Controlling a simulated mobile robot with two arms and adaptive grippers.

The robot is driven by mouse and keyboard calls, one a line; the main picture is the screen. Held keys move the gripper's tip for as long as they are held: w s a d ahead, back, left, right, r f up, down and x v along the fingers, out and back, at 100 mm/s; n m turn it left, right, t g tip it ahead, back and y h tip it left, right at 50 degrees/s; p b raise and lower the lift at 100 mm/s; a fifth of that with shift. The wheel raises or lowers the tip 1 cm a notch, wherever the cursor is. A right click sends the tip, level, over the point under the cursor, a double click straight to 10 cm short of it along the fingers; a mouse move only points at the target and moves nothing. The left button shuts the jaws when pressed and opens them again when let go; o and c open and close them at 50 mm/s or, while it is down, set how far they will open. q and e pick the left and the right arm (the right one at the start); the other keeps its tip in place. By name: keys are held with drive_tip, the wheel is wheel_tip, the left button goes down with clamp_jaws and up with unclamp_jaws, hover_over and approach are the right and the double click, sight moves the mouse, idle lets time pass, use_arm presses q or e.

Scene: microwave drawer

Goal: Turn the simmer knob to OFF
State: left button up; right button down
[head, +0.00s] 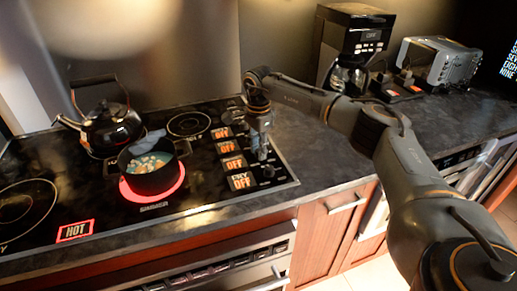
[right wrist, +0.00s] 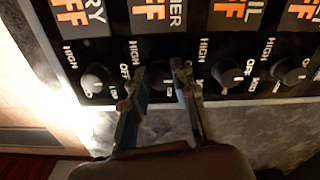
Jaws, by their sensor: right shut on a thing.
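My right gripper (head: 262,148) reaches down to the row of knobs at the right side of the cooktop. In the right wrist view its two fingers (right wrist: 159,72) stand on either side of the simmer knob (right wrist: 160,82), shut on it and partly hiding it. The knob sits below the simmer display (right wrist: 153,14), which shows orange letters reading as OFF. That display also shows in the head view (head: 233,163). The simmer burner (head: 180,184) glows red under a dark pot (head: 152,170) of food. My left gripper is not in view.
The fry knob (right wrist: 95,82) and boil knob (right wrist: 230,76) flank the fingers closely. A black kettle (head: 112,122) stands behind the pot. A HOT sign (head: 75,230) glows at the front left. A coffee maker (head: 352,45) and toaster (head: 440,60) stand at the back right.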

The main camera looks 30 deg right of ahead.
drive_tip(key=shift+r, duration=0.1)
idle(0.4)
drive_tip(key=c, duration=1.1)
unclamp_jaws()
drive_tip(key=shift+o, duration=0.2)
wheel_tip(320, 180, up, 12)
